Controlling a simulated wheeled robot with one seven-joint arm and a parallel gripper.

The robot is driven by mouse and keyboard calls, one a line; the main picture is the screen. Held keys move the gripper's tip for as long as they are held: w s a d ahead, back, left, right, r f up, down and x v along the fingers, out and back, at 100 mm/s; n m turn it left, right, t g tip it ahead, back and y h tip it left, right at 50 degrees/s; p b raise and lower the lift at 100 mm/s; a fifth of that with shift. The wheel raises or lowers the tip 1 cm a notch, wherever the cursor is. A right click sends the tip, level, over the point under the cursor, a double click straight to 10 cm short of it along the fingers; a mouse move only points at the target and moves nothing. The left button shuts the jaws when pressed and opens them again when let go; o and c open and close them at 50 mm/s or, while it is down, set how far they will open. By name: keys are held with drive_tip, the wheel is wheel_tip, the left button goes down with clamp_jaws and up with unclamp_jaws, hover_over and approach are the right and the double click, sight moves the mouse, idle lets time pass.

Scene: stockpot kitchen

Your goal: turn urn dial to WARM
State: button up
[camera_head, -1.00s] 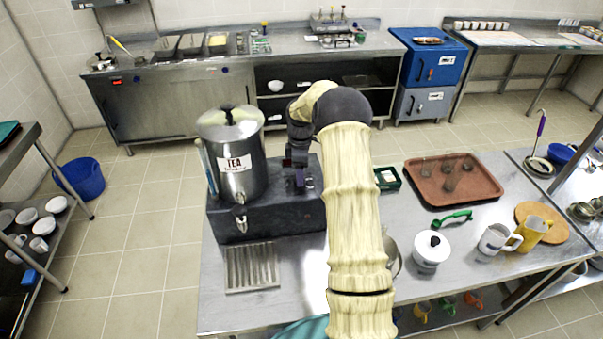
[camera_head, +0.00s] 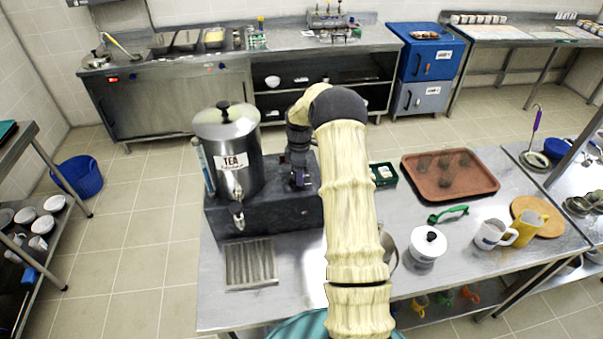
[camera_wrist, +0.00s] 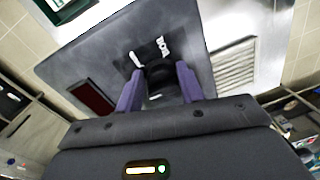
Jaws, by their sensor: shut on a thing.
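The steel tea urn (camera_head: 240,184), labelled TEA, stands on a dark grey base block (camera_head: 262,217) on the steel counter. My gripper (camera_head: 298,180) is at the right part of that block in the head view; my arm hides part of it. In the wrist view my gripper's purple fingers (camera_wrist: 159,88) are shut on a black dial (camera_wrist: 159,72) on the block's dark face. White markings sit beyond the dial, one seeming to read BOIL; the others and the dial's exact setting are too small or hidden to tell.
A slotted drip tray (camera_head: 250,264) lies before the urn. Right of my arm are a small green box (camera_head: 383,174), a brown tray (camera_head: 450,186), a white lidded pot (camera_head: 428,246), a green-handled item (camera_head: 448,214) and mugs (camera_head: 493,234). A dark red panel (camera_wrist: 92,97) shows beside the dial.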

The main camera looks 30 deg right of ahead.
drive_tip(key=shift+w+a, duration=0.15)
drive_tip(key=shift+a, duration=0.45)
drive_tip(key=shift+m+b, duration=0.35)
drive_tip(key=shift+m, duration=0.25)
drive_tip(key=m+b, duration=0.1)
drive_tip(key=m, duration=0.3)
drive_tip(key=shift+y+b, duration=0.3)
drive_tip(key=shift+b, duration=0.1)
drive_tip(key=m+b, duration=0.1)
drive_tip(key=m, duration=0.2)
drive_tip(key=shift+a+r+m+t, duration=0.1)
drive_tip(key=shift+m+t, duration=0.2)
drive_tip(key=shift+t, duration=0.1)
drive_tip(key=shift+r+m+b, duration=0.1)
drive_tip(key=shift+m+b, duration=0.25)
drive_tip(key=shift+m, duration=1.05)
drive_tip(key=o, duration=0.7)
drive_tip(key=shift+o, duration=1.4)
